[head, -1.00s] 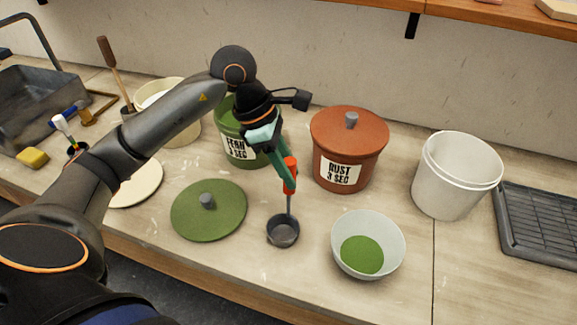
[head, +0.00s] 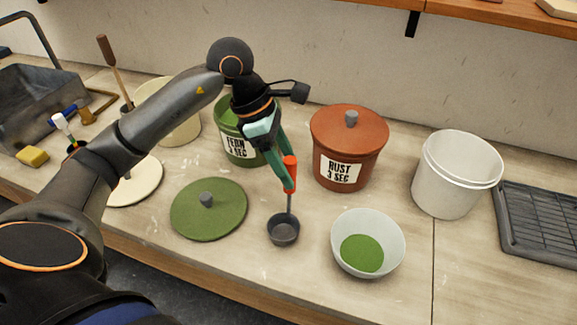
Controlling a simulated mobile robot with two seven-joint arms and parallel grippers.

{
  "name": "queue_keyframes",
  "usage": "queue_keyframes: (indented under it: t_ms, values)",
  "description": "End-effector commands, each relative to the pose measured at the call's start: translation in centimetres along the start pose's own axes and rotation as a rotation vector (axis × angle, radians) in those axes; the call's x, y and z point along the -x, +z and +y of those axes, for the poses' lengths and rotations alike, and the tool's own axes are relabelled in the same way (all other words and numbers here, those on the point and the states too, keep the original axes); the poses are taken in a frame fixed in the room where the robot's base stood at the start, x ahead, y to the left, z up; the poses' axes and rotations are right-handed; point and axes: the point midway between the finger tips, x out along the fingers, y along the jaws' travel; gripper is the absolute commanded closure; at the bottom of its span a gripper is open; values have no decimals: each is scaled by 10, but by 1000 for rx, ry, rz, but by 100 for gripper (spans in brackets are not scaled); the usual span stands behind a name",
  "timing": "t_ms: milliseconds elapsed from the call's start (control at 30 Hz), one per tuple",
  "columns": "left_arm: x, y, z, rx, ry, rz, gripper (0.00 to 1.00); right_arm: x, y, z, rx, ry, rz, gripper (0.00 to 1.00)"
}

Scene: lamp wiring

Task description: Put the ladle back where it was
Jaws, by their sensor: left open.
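Whether a finger still touches the handle cannot be told. My right gripper is not in view.
A green FERN pot (head: 239,147) stands open behind my gripper, its green lid (head: 208,210) on the table. A lidded RUST pot (head: 347,150), a bowl with green glaze (head: 367,243), a white bucket (head: 455,177) and a dark rack (head: 545,225) lie to the right.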

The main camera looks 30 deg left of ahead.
Motion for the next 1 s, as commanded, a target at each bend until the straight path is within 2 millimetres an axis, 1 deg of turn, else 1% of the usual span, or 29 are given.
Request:
queue_keyframes:
  t_ms: [300, 400, 500, 600, 700, 1000]
  values:
    - [70, 0, 1, 1, 7, -1, 38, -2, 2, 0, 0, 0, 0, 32]
    - [87, 0, 1, 0, 6, -2, 38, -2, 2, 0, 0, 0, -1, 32]
    - [101, 0, 1, 1, 4, -1, 38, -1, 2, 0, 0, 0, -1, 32]
    - [108, 0, 0, 1, 3, 0, 38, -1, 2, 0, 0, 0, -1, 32]
    - [111, 0, 0, 0, 1, 0, 38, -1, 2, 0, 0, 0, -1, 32]
    - [109, 1, -1, 0, -6, -6, 38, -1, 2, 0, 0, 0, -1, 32]
